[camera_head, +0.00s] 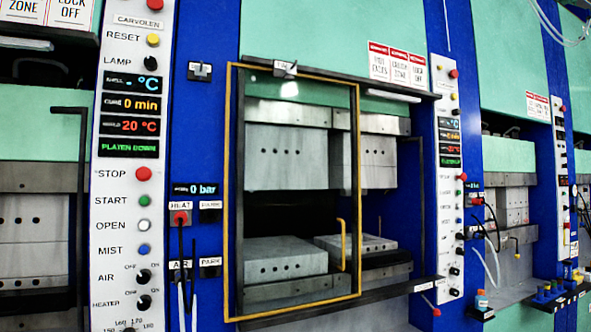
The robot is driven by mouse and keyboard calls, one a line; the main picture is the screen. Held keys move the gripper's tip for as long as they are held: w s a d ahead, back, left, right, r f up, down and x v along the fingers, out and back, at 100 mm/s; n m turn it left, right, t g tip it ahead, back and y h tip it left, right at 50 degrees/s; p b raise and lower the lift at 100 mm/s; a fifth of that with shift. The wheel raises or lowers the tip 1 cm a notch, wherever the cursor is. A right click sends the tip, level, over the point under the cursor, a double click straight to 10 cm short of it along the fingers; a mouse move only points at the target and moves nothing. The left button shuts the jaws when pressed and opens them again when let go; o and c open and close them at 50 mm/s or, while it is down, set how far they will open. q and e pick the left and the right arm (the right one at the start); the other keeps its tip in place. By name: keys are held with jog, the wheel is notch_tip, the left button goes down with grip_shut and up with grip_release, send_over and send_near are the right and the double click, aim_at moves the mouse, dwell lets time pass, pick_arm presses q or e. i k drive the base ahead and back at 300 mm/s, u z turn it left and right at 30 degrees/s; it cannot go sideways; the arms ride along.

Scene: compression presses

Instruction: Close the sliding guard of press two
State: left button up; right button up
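The sliding guard (229,190) is a clear panel in a yellow frame on the middle press. It hangs from a dark top rail (400,87). It covers the left and centre of the press opening, and its left edge overlaps the blue upright. The right part of the opening is uncovered. A yellow handle (342,245) stands upright near the guard's right edge. Grey platens show through and beside the guard, with a gap between upper platen (372,165) and lower platen (285,258). I cannot read a press number. Neither gripper is in view.
A white control panel (128,215) with buttons and displays stands left of the guard, another (449,180) to its right. Further presses stand at both sides. A ledge (540,297) holds small items.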

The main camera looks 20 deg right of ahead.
aim_at(230, 65)
jog(key=k, duration=0.5)
jog(key=u, duration=0.95)
jog(key=i, duration=1.5)
jog(key=z, duration=0.9)
